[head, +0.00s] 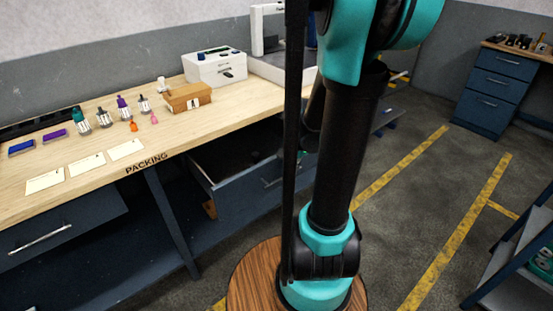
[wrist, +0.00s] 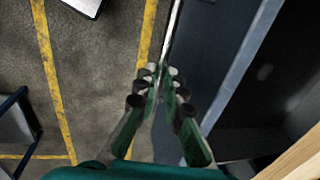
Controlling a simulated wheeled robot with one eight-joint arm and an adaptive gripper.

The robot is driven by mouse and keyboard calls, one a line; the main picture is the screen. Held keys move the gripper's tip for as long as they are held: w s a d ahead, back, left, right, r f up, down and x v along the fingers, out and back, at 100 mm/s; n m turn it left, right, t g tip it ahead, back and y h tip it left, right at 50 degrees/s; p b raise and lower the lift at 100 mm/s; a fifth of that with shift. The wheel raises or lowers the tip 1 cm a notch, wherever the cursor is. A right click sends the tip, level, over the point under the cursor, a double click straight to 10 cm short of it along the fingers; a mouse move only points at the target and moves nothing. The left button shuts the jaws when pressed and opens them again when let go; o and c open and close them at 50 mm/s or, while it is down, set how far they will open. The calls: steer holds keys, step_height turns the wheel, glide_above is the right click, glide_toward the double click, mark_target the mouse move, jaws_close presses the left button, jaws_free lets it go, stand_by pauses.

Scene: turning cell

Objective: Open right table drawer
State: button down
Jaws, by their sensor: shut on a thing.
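The right table drawer (head: 238,198), dark blue with a metal bar handle (head: 268,183), stands pulled out under the packing table (head: 100,165). Its inside shows in the head view, though my arm hides its right end. In the wrist view the drawer front (wrist: 212,50) runs down the right of the middle, with the dark inside beyond its pale top edge. My gripper (wrist: 159,75) is shut on the drawer handle (wrist: 173,28), in front of the drawer face. In the head view my arm mostly hides the gripper.
A left drawer (head: 60,235) under the table is shut. Small bottles, cards, a cardboard box (head: 188,97) and a white box (head: 215,68) stand on the tabletop. Yellow floor lines (head: 455,235) cross open floor at right. A shelf cart (head: 515,275) stands at lower right.

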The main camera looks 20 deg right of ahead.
steer(key=s+d, duration=0.3)
steer(key=s, duration=0.4)
steer(key=c, duration=1.9)
jaws_free()
steer(key=shift+r, duration=0.1)
steer(key=shift+s+d+r, duration=0.15)
steer(key=shift+s+r, duration=0.25)
steer(key=shift+r, duration=1.55)
steer(key=shift+s+d+r, duration=0.2)
steer(key=shift+s+r, duration=0.15)
steer(key=shift+r, duration=1.55)
steer(key=shift+s+d+r, duration=0.15)
steer(key=shift+s+r, duration=0.25)
steer(key=shift+r, duration=1.55)
